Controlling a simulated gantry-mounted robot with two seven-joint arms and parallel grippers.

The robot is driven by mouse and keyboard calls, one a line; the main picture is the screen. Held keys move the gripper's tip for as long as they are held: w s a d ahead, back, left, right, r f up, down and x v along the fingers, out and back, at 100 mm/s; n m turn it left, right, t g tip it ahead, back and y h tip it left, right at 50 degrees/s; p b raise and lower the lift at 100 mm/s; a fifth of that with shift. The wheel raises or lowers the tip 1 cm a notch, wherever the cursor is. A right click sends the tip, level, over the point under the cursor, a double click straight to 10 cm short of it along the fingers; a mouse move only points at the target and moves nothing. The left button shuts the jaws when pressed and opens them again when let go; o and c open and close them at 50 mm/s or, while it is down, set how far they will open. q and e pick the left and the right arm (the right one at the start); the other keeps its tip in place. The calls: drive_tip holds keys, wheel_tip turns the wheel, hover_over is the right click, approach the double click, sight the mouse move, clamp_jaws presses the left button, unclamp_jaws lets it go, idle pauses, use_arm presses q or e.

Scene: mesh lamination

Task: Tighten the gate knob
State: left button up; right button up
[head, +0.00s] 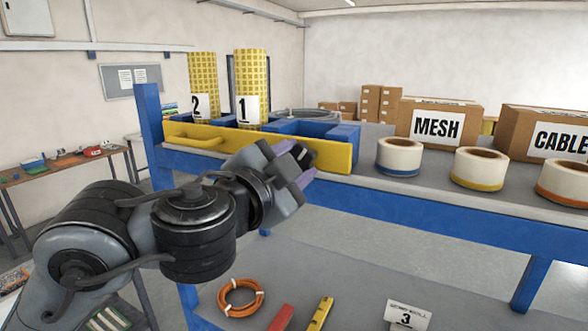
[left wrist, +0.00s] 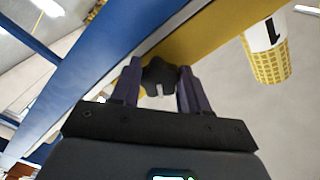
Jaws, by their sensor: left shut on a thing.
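The yellow gate (head: 262,146) runs along the front of the blue frame on the shelf, with a yellow handle at its left. The gate's yellow face also shows in the left wrist view (left wrist: 205,38). My left gripper (head: 303,168) is at the right part of the gate. In the left wrist view my left gripper (left wrist: 160,78) is shut on the dark gate knob (left wrist: 160,72), which sits between its two fingers. In the head view the knob is hidden by the gripper. My right gripper is not in view.
Mesh rolls marked 2 (head: 203,85) and 1 (head: 251,88) stand behind the gate. Tape rolls (head: 399,157) and a MESH box (head: 437,124) stand to the right. An orange cable coil (head: 241,297) lies on the lower shelf.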

use_arm(q)
drive_tip(key=m+b, duration=0.1)
drive_tip(key=m, duration=0.2)
drive_tip(key=m+b, duration=0.1)
drive_tip(key=m, duration=0.3)
drive_tip(key=m+b, duration=0.2)
drive_tip(key=m, duration=0.2)
drive_tip(key=shift+r, duration=0.25)
drive_tip(key=shift+m, duration=0.4)
drive_tip(key=o, duration=1.1)
drive_tip(key=shift+c, duration=0.2)
drive_tip(key=shift+a, duration=0.1)
